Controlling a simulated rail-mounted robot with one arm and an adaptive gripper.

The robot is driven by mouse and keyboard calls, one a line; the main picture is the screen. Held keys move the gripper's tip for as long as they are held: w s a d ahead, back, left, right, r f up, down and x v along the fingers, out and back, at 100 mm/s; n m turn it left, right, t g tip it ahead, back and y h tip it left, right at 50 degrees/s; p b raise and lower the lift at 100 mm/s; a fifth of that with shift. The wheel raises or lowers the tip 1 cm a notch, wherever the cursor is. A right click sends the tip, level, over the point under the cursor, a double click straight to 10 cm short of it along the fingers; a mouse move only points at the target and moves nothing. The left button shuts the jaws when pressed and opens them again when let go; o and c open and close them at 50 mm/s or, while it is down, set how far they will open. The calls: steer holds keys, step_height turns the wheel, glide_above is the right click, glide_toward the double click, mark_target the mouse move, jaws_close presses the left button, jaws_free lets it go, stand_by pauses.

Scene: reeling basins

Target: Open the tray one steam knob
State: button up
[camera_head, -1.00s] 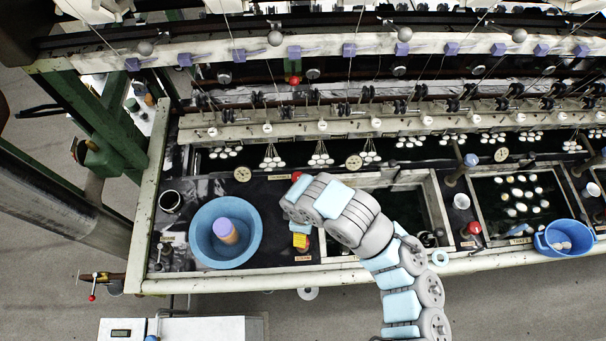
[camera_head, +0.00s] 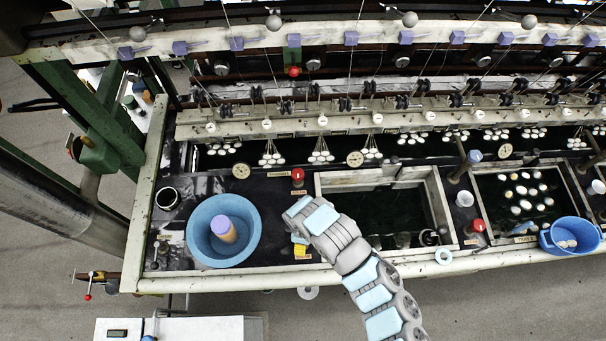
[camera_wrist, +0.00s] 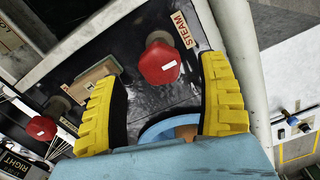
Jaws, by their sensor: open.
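A red knob (camera_wrist: 160,62) beside a STEAM label (camera_wrist: 184,30) sits on the black panel in the wrist view. It lies just beyond my open gripper (camera_wrist: 162,88), between the two yellow fingers in the picture; I see no contact. In the head view my gripper (camera_head: 299,240) is over the panel right of the blue basin, near the front rim, and the arm hides the knob there. A second red knob (camera_wrist: 40,128) is at the left in the wrist view; a red knob (camera_head: 297,176) also shows farther back in the head view.
The blue basin (camera_head: 193,250) with a purple-topped cylinder (camera_head: 224,229) stands left of my gripper. A sunken water tray (camera_head: 317,181) lies to the right. The pale front rim (camera_head: 230,278) runs close by. A blue bucket (camera_head: 566,249) is at the far right.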

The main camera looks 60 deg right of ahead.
steer(key=shift+f, duration=1.7)
steer(key=c, duration=1.2)
